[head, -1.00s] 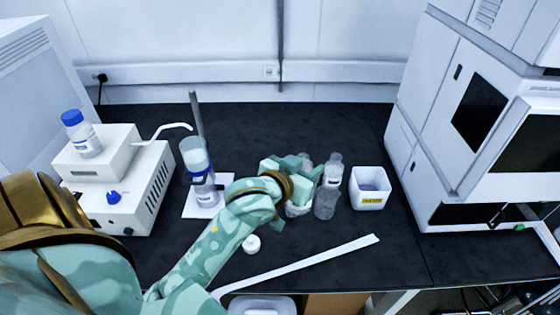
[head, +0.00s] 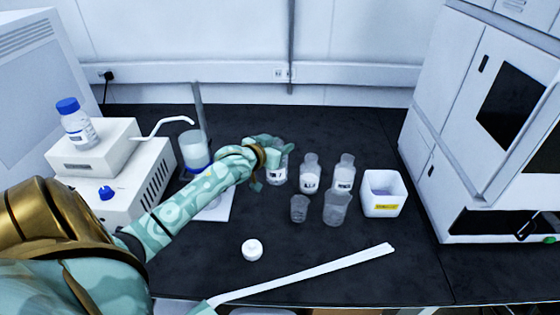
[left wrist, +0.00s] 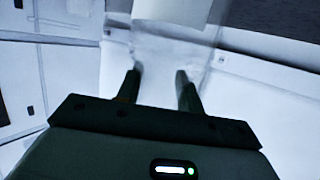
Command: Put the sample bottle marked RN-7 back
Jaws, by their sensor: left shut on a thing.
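My left gripper (head: 268,160) is shut on a clear bottle (head: 278,174) with a white label, left of the other bottles. The label is too small to read surely, so I cannot tell that it says RN-7. In the left wrist view the bottle (left wrist: 160,62) shows as a pale, see-through shape between the two dark fingers (left wrist: 158,90). Two more clear labelled bottles, a left one (head: 310,174) and a right one (head: 344,172), stand upright on the bench. Their marks are also not surely readable. My right gripper is not in view.
Two clear cups (head: 299,208) (head: 336,207) stand in front of the bottles, left of a white bin (head: 383,205) with a yellow label. A white cap (head: 252,250) and a long white strip (head: 305,275) lie nearer. A column stand (head: 198,150) and pump box (head: 110,200) are left.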

